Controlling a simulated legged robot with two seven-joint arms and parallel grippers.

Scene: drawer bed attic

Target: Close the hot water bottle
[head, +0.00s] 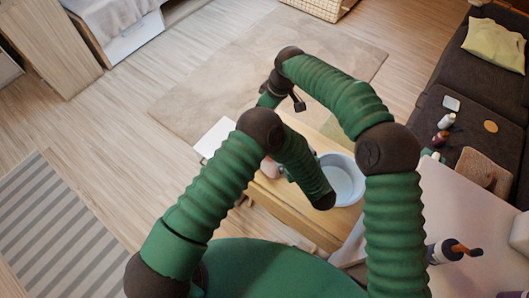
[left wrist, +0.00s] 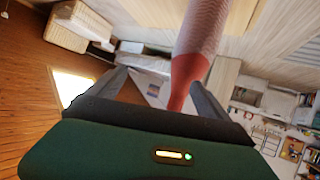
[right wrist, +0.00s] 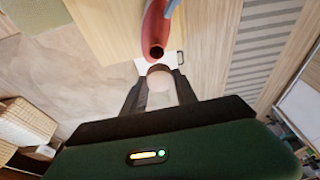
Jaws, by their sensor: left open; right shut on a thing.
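The hot water bottle (left wrist: 200,40) has a red neck and a pale pink knitted cover in the left wrist view. Its neck runs down between the fingers of my left gripper (left wrist: 160,88), which is open, and lies close to the right finger. In the right wrist view the red bottle (right wrist: 153,28) shows its dark open mouth, facing my right gripper (right wrist: 158,80). That gripper is shut on a round pinkish stopper (right wrist: 159,82). The stopper is just below the mouth in the picture and looks apart from it. In the head view my arms mostly hide the bottle and both gripper tips.
A wooden table with a pale blue basin (head: 343,180) stands below my arms. A white table (head: 465,205) with a dark cup is at right. A dark sofa (head: 457,105) holds small bottles and a cushion. A beige rug (head: 235,65) and open floor lie beyond.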

